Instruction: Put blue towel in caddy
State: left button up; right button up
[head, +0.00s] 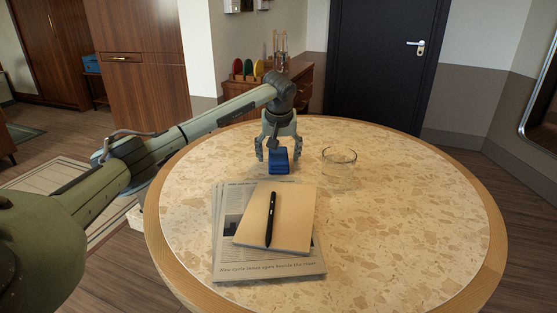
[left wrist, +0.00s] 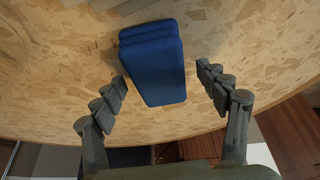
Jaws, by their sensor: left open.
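The blue towel (head: 279,161) is a small folded block on the round table, near its far edge. My left gripper (head: 273,158) is above it with the fingers open, one on each side of the towel. In the left wrist view the towel (left wrist: 152,62) lies between the open fingertips, its near end reaching between them. There is a gap at the right finger; the left fingertip is very close to the towel, and I cannot tell whether it touches. I cannot make out the caddy for certain in either view. My right gripper is not in view.
A newspaper (head: 270,270), a tan notebook (head: 292,222) and a black pen (head: 271,220) lie stacked in front. The table's right side (head: 420,220) is clear. A wooden cabinet with colourful items (head: 246,70) stands behind.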

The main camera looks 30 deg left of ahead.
pick_arm(q)
jog(key=shift+f, duration=0.25)
dwell(0.6)
jog(key=c, duration=1.3)
jog(key=shift+c, duration=0.2)
